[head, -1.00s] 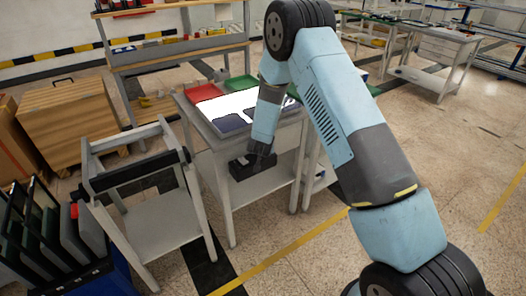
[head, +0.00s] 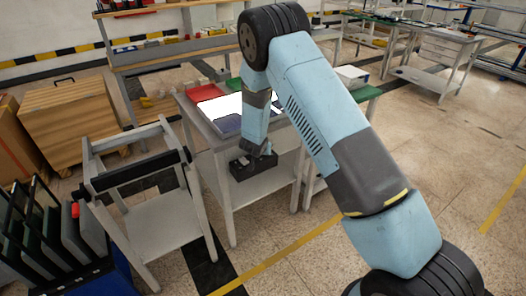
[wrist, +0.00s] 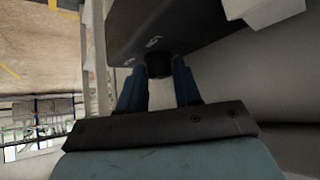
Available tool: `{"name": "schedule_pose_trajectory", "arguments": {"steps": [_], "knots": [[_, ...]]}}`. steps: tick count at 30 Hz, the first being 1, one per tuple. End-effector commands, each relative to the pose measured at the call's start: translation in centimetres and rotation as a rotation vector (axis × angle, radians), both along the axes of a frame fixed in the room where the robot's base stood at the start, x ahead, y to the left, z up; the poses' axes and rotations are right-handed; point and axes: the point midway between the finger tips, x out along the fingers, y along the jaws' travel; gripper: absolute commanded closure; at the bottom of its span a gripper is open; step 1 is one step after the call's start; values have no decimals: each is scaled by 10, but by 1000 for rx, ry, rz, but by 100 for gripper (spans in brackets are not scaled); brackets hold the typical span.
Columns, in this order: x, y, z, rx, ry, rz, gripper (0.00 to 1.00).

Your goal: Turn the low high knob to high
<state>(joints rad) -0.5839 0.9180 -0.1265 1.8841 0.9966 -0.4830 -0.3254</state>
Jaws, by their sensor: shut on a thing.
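The dark control box (head: 240,172) is under the front edge of the light table; in the wrist view the box (wrist: 205,22) fills the top centre. A small dark round knob (wrist: 158,64) sticks out of its face, with small pale marks beside it, too small to read. My gripper (wrist: 157,74) has its two blue fingers on either side of the knob and is shut on it. In the head view my gripper (head: 266,152) is at the box, and the knob is hidden. Which setting the knob points to cannot be told.
The table (head: 205,127) carries a red tray (head: 204,93) and a bright white panel (head: 222,106). A grey frame cart (head: 160,215) stands to the left, with a wooden crate (head: 75,118) behind it. The floor to the right is open.

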Motion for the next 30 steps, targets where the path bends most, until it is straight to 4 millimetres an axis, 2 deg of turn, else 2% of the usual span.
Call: {"name": "schedule_pose_trajectory", "arguments": {"steps": [1,4,14,20,30], "knots": [[1,0,0,1,-1,0,66],[0,0,0,1,0,1,57],[-3,1,3,1,1,1,57],[-21,5,21,1,1,2,57],[-65,15,66,2,0,2,57]]}}
